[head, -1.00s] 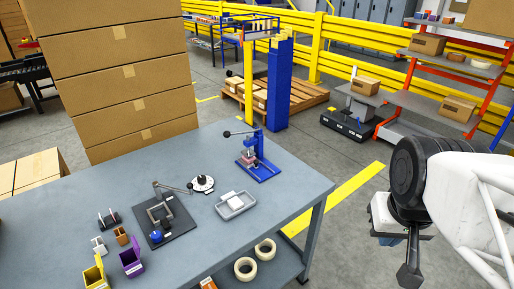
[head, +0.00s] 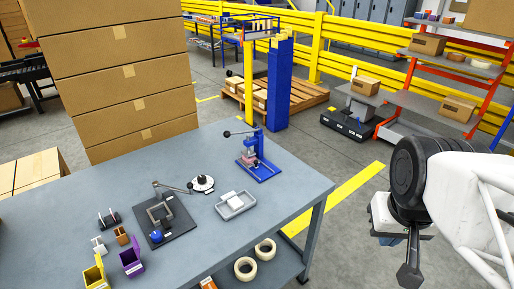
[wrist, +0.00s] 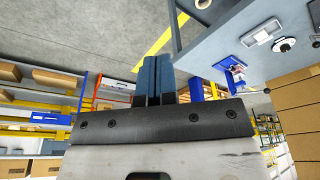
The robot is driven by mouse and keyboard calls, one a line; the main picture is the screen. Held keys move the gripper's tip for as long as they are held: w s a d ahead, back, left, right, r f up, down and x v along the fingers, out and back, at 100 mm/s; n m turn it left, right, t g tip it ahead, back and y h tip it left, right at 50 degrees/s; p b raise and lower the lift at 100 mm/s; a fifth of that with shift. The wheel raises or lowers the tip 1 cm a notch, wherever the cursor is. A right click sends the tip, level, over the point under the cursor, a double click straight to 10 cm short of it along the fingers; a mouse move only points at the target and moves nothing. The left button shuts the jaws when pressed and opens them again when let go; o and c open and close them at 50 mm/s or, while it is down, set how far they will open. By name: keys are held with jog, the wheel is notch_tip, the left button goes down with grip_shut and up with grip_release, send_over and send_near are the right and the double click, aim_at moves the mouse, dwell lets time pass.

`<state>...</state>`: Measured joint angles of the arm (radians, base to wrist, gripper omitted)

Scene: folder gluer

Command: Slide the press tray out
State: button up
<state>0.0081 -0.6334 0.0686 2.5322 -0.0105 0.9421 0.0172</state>
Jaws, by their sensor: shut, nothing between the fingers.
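A blue press (head: 257,158) with a black-knobbed lever stands near the right end of the grey table. A small pinkish piece (head: 248,158) sits low in the press, at its left side; I cannot make out the tray's edges. The press also shows in the wrist view (wrist: 233,72), at the table's edge. My gripper (head: 408,276) is at the right of the head view, beyond the table's right edge and well apart from the press. Its two blue fingers (wrist: 160,80) are together in the wrist view, with nothing between them.
On the grey table (head: 290,190) are a grey tray with a white block (head: 235,204), a round dial-like item (head: 203,184), a black fixture (head: 162,222) and small coloured bins (head: 131,260). Tape rolls (head: 246,268) lie on the lower shelf. Stacked cartons (head: 125,75) stand behind.

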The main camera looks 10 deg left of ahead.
jog(key=o, duration=0.4)
jog(key=shift+w, duration=0.1)
jog(key=o, duration=0.5)
jog(key=shift+w+a+r, duration=0.15)
jog(key=shift+w, duration=0.45)
jog(key=shift+c, duration=0.2)
jog(key=n+t+y, duration=0.2)
jog(key=n, duration=0.3)
send_over(256, 161)
jog(key=s+d, duration=0.1)
jog(key=s, duration=0.2)
notch_tip(256, 161, down, 21)
jog(key=shift+s+d+f, duration=0.15)
jog(key=shift+d+f, duration=0.05)
jog(key=shift+f+g, duration=0.15)
jog(key=shift+g, duration=0.15)
jog(key=shift+x, duration=3.7)
